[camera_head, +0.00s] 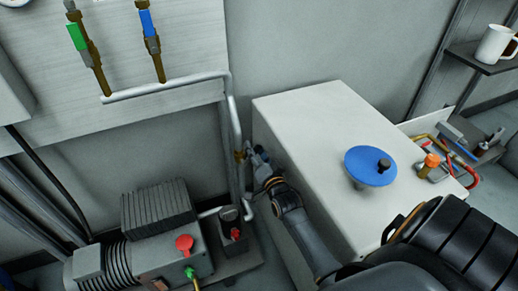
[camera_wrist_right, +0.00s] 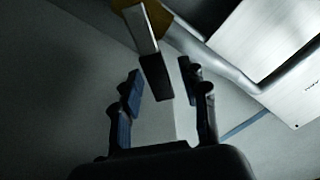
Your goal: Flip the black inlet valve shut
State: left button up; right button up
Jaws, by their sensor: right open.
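The black inlet valve shows in the right wrist view as a flat metal lever with a black sleeve (camera_wrist_right: 157,77) on its end, and a brass body at the top edge. In the head view its brass body (camera_head: 239,156) sits on the vertical grey pipe, left of the white cabinet; its handle is hard to make out there. My right gripper (camera_head: 259,157) is beside the valve, between pipe and cabinet. In the wrist view my right gripper (camera_wrist_right: 161,84) is open, with the black sleeve in line between its two fingertips, touching neither visibly. My left gripper is out of view.
The white cabinet (camera_head: 318,130) with a blue round handle (camera_head: 370,166) stands close on the right. A pump unit with a red knob (camera_head: 184,243) is below left. Green (camera_head: 77,38) and blue (camera_head: 147,23) handled valves are on the upper wall panel.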

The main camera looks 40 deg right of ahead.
jog(key=v, duration=1.2)
jog(key=shift+f, duration=0.1)
